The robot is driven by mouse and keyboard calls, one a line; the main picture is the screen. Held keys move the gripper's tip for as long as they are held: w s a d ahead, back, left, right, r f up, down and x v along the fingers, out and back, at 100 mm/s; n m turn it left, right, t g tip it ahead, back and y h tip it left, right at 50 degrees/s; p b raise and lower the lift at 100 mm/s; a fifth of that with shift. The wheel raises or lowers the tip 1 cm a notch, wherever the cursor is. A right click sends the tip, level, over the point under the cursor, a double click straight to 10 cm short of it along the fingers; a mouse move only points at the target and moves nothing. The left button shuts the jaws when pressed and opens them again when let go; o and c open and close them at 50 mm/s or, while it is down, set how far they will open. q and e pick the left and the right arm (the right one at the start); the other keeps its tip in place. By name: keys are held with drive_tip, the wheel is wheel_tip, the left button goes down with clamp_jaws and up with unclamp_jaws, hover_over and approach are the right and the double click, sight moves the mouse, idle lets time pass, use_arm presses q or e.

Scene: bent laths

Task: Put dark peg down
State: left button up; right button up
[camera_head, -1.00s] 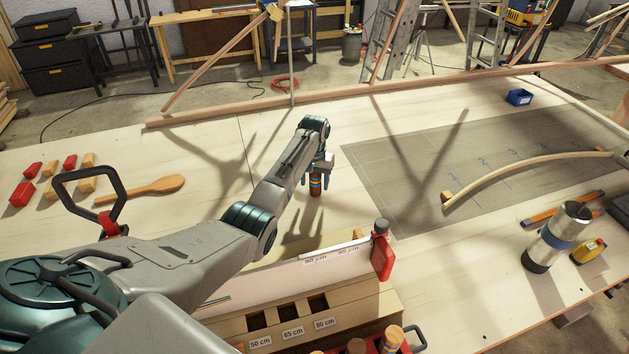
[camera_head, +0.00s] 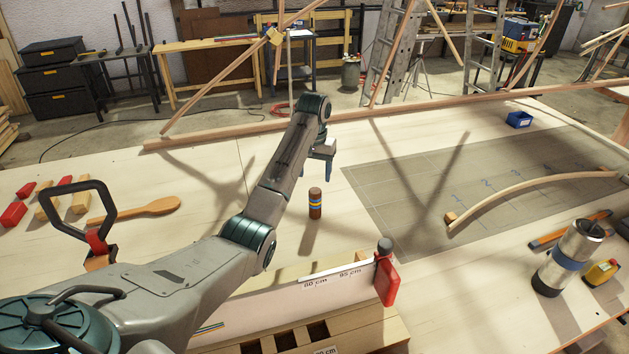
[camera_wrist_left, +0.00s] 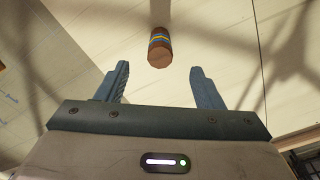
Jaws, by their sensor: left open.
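The dark peg (camera_head: 315,203) is reddish brown with blue and yellow bands. It stands upright on the pale bench top, left of the grey grid mat. My left gripper (camera_head: 325,172) is above and beyond it in the head view, open and empty. In the left wrist view the peg (camera_wrist_left: 160,47) shows ahead of the gap between the open fingers (camera_wrist_left: 160,85), apart from both. My right gripper is not in view.
A bent lath (camera_head: 530,180) lies over the mat (camera_head: 400,180). A wooden spoon (camera_head: 150,208) and several blocks lie left. A steel flask (camera_head: 567,258) stands right.

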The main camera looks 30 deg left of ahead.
sight(315, 190)
use_arm(q)
drive_tip(key=f+t+p, duration=0.1)
drive_tip(key=p, duration=0.1)
drive_tip(key=f+t+p, duration=0.1)
drive_tip(key=f+p, duration=0.1)
drive_tip(key=p, duration=0.1)
drive_tip(key=f+t+y+p, duration=0.1)
drive_tip(key=f+t+p, duration=0.1)
drive_tip(key=shift+w+f, duration=0.2)
drive_tip(key=shift+w, duration=0.15)
drive_tip(key=x, duration=0.4)
drive_tip(key=shift+s+a+f, duration=0.1)
drive_tip(key=shift+s+f, duration=0.15)
drive_tip(key=shift+f, duration=0.15)
drive_tip(key=shift+w+f, duration=0.2)
drive_tip(key=shift+f, duration=0.25)
drive_tip(key=shift+r, duration=0.1)
drive_tip(key=c, duration=1.2)
drive_tip(key=shift+o, duration=0.2)
